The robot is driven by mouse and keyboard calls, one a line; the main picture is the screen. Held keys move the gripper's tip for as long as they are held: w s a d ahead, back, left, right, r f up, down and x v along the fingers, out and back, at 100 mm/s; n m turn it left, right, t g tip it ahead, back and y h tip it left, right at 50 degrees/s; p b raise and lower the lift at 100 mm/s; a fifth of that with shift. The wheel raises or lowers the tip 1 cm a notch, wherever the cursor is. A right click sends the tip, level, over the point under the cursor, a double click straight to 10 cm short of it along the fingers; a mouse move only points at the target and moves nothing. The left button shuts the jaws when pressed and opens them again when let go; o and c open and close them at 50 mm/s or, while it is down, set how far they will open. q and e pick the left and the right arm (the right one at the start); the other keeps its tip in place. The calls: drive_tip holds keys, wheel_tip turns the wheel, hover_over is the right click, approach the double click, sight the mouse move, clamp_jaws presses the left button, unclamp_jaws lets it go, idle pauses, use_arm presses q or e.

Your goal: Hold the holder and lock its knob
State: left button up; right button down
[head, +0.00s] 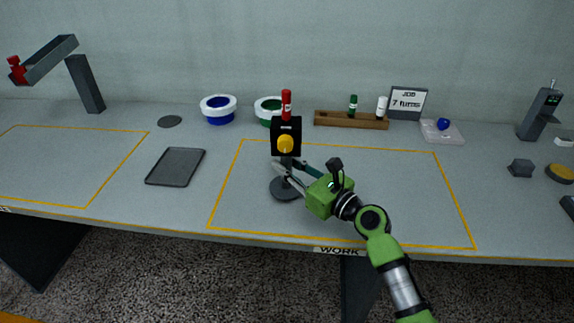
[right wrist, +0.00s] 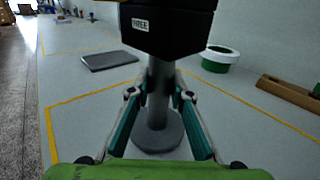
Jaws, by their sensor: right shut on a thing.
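The holder stands upright inside the yellow-outlined work area, with a black head (head: 286,126), a yellow knob (head: 285,144) on its front, and a grey post on a round dark base (head: 287,190). A red spindle (head: 286,104) stands upright on its top. My right gripper (head: 288,171) is shut on the holder's post, below the head. In the right wrist view, the fingers (right wrist: 160,97) flank the post (right wrist: 158,78), and a label (right wrist: 141,25) on the head reads FREE. The knob is out of sight there. My left gripper is not in view.
A dark tray (head: 176,167) lies left of the work area. Behind are a blue spool (head: 219,110), a green spool (head: 268,111), and a wooden rack (head: 350,121) with green and white spindles. A sign (head: 407,103) reads "JOB 7 turns". The work area right of my arm is clear.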

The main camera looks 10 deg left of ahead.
drive_tip(key=shift+f+b, duration=0.4)
drive_tip(key=shift+f, duration=0.25)
idle(0.8)
drive_tip(key=c, duration=1.8)
unclamp_jaws()
drive_tip(key=shift+s+f, duration=0.1)
drive_tip(key=shift+f, duration=0.05)
drive_tip(key=shift+o, duration=0.2)
drive_tip(key=shift+d, duration=0.1)
drive_tip(key=shift+v, duration=3.95)
